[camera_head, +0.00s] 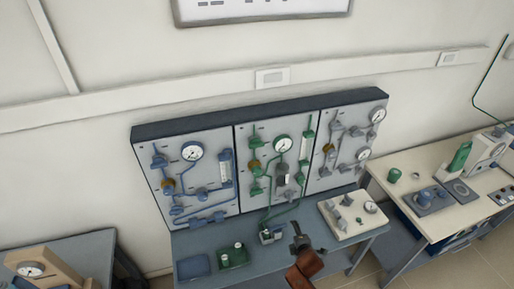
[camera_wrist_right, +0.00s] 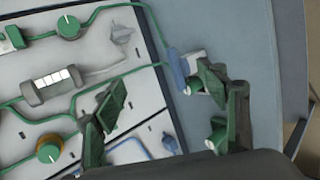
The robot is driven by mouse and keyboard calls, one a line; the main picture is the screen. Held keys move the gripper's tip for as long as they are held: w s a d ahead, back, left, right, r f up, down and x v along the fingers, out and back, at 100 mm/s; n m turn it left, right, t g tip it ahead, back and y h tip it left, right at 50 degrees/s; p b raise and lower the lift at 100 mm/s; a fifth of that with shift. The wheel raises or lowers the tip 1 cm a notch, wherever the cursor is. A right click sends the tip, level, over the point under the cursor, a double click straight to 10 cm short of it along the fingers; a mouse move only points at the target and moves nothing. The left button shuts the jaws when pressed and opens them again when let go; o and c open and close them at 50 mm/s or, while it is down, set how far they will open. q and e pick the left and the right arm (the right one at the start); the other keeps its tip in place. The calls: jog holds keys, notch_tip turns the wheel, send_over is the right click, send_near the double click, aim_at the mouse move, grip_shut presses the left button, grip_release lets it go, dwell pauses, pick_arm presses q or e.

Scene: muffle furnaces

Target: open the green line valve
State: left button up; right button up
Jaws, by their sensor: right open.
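The green line runs on the middle panel (camera_head: 270,215), with a round gauge (camera_head: 283,144), a brass-coloured fitting (camera_head: 254,167) and green fittings. In the right wrist view a green round knob (camera_wrist_right: 68,26) and a green knob with a brass-coloured ring (camera_wrist_right: 48,152) sit on the green line. I cannot tell which one is the valve named. My right gripper (camera_head: 297,237) is open above the bench, below and in front of the panel. My left gripper is not in view.
A green tube runs from the panel to a small fitting (camera_head: 271,236) on the bench. A green box with knobs (camera_head: 232,256) and a pale block with a gauge (camera_head: 353,213) stand on either side. A blue-line panel (camera_head: 188,178) and a grey-line panel (camera_head: 345,145) flank the middle one.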

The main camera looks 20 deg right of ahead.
jog(key=w+a+r+n+t+p, duration=0.1)
jog(key=w+r+n+t, duration=0.15)
jog(key=r, duration=0.45)
jog(key=w+a+r+n+t, duration=0.1)
jog(key=w+r+n, duration=0.25)
jog(key=r, duration=0.45)
jog(key=n+t+y+p, duration=0.1)
jog(key=n+t+y, duration=0.3)
jog(key=n, duration=0.9)
send_near(257, 146)
jog(key=w+h, duration=0.1)
jog(key=w, duration=0.2)
jog(key=shift+n+t, duration=0.25)
jog(key=shift+n, duration=0.05)
jog(key=w, duration=0.4)
jog(key=w+a, duration=0.1)
jog(key=w, duration=0.1)
jog(key=shift+w+a+f+p, duration=0.1)
jog(key=shift+w+f+p, duration=0.15)
jog(key=shift+w+p, duration=0.1)
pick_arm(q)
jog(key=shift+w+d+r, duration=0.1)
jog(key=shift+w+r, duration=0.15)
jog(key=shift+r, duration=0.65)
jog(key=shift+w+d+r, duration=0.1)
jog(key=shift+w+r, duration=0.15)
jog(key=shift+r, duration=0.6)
pick_arm(e)
jog(key=shift+w, duration=0.55)
jog(key=shift+c, duration=0.5)
